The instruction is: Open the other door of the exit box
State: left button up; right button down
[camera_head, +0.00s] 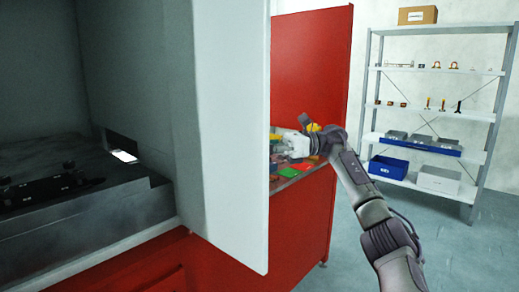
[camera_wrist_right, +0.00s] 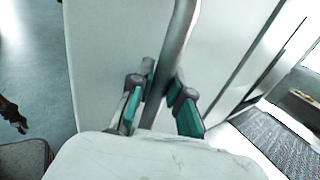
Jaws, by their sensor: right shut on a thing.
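My right gripper (camera_wrist_right: 163,76) is shut on an upright metal bar handle (camera_wrist_right: 181,35). The handle stands in front of a pale door panel (camera_wrist_right: 115,45) in the right wrist view. In the head view my right arm reaches in from the right, and the pale wrist end (camera_head: 292,146) shows just past the edge of a large white panel (camera_head: 238,120). That panel hides the fingers and the handle there. I cannot tell whether this panel is the door I hold. My left gripper is not in view.
A dark grey machine bed (camera_head: 90,215) lies at the left. A red panel (camera_head: 312,60) stands behind my wrist, beside a surface with small coloured items (camera_head: 290,170). A shelf rack (camera_head: 430,68) stands at the back right. Grey mesh (camera_wrist_right: 275,140) shows at the lower right.

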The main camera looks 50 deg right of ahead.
jog(key=shift+w+d, duration=0.1)
jog(key=shift+d, duration=0.35)
jog(key=c, duration=1.1)
grip_release()
jog(key=v, duration=0.7)
jog(key=shift+d, duration=0.25)
